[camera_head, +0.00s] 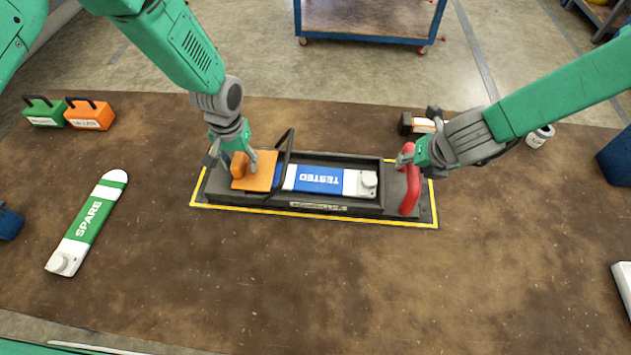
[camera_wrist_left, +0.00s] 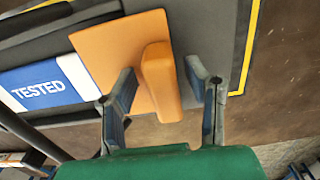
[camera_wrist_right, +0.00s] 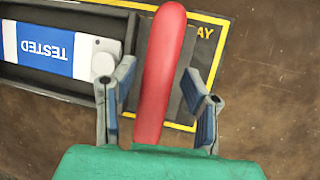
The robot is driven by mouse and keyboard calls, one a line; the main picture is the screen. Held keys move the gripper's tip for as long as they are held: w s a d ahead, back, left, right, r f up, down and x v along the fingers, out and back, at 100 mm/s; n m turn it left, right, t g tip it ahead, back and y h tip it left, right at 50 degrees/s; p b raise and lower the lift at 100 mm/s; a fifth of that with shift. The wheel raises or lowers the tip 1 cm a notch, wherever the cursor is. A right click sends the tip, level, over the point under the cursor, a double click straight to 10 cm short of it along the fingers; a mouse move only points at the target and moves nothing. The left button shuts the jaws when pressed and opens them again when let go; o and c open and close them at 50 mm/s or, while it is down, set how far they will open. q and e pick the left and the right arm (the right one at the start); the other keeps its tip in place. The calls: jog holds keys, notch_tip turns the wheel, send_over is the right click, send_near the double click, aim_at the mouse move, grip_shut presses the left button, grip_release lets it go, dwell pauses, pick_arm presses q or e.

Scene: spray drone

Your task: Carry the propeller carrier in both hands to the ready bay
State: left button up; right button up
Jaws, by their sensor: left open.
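The propeller carrier (camera_head: 375,208) is a long dark tray on the table, inside a yellow outlined bay (camera_head: 300,213). A blue and white propeller marked TESTED (camera_head: 320,179) lies in it. An orange plate with a raised grip (camera_head: 262,172) is at its left end, and a red handle (camera_head: 411,190) is at its right end. My left gripper (camera_head: 235,160) is open, its fingers on either side of the orange grip (camera_wrist_left: 160,80), apart from it. My right gripper (camera_head: 412,160) is open, its fingers either side of the red handle (camera_wrist_right: 162,75), with a gap on the right.
A green and white propeller marked SPARE (camera_head: 87,222) lies at left. Green (camera_head: 43,112) and orange (camera_head: 90,114) cases stand at back left. A small orange and black item (camera_head: 422,125) and a white roll (camera_head: 540,136) are behind at right. The table's front is clear.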

pick_arm(q)
notch_tip(320, 180, up, 12)
jog(key=shift+d+f, duration=0.1)
jog(key=shift+f, duration=0.1)
pick_arm(e)
jog(key=v, duration=1.2)
jog(key=shift+f, duration=0.1)
